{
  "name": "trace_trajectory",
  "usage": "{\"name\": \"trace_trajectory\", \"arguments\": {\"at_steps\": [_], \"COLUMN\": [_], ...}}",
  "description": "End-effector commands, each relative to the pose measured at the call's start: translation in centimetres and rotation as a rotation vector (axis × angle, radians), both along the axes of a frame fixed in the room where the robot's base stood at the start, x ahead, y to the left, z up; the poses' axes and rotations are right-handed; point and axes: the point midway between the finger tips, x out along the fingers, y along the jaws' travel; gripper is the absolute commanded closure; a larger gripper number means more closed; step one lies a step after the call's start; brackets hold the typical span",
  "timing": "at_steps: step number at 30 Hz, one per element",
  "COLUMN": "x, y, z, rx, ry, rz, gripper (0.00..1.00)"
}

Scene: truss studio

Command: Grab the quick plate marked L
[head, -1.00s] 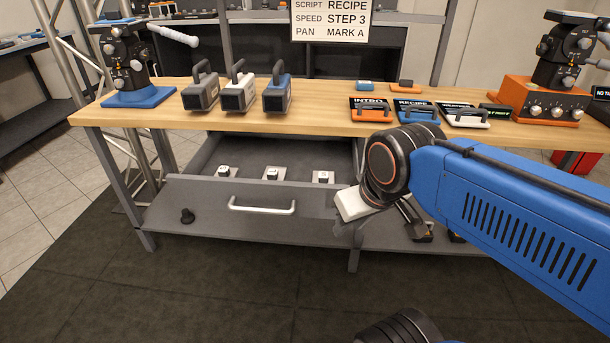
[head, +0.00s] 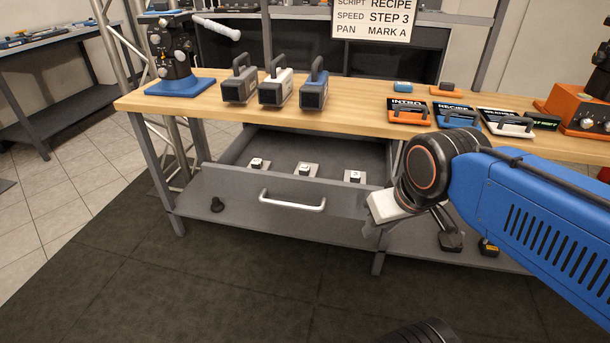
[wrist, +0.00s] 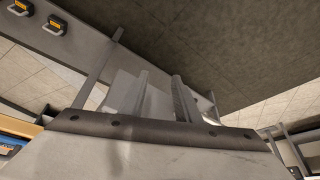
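Three small plates, each on a light square base, lie in the open grey drawer (head: 240,188): a left one (head: 257,164), a middle one (head: 305,171) and a right one (head: 354,177). Their marks are too small to read, so I cannot tell which is L. My gripper (wrist: 160,82) shows two fingers with a gap between them and nothing held in the wrist view. In the head view it is at the drawer's right front corner, its fingers mostly hidden. No plate shows in the wrist view.
The drawer's silver handle (head: 292,203) faces me under the wooden bench top (head: 350,110). Dark floor (head: 220,285) in front is clear.

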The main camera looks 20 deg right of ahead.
Motion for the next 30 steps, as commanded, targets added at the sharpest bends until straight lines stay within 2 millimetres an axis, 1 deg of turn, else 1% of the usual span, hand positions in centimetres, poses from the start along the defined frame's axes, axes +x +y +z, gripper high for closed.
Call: {"name": "trace_trajectory", "arguments": {"at_steps": [1, 2, 5, 8, 11, 18, 23, 24, 26, 30], "x": [0.0, 0.0, 0.6, 2.0, 4.0, 9.7, 13.7, 14.8, 16.3, 20.0], "y": [0.0, 0.0, 0.1, 0.2, 0.5, 1.4, 2.2, 2.4, 2.8, 3.7], "z": [0.0, 0.1, 0.6, 1.9, 3.7, 7.7, 9.8, 10.3, 10.9, 12.1], "rx": [0.000, -0.001, -0.008, -0.023, -0.047, -0.103, -0.135, -0.141, -0.152, -0.172], "ry": [0.000, 0.001, 0.009, 0.029, 0.059, 0.137, 0.187, 0.198, 0.217, 0.259], "rz": [0.000, 0.002, 0.020, 0.064, 0.133, 0.324, 0.452, 0.484, 0.534, 0.648], "gripper": [0.61, 0.55, 0.55, 0.55, 0.55, 0.55, 0.55, 0.55, 0.55, 0.55]}}
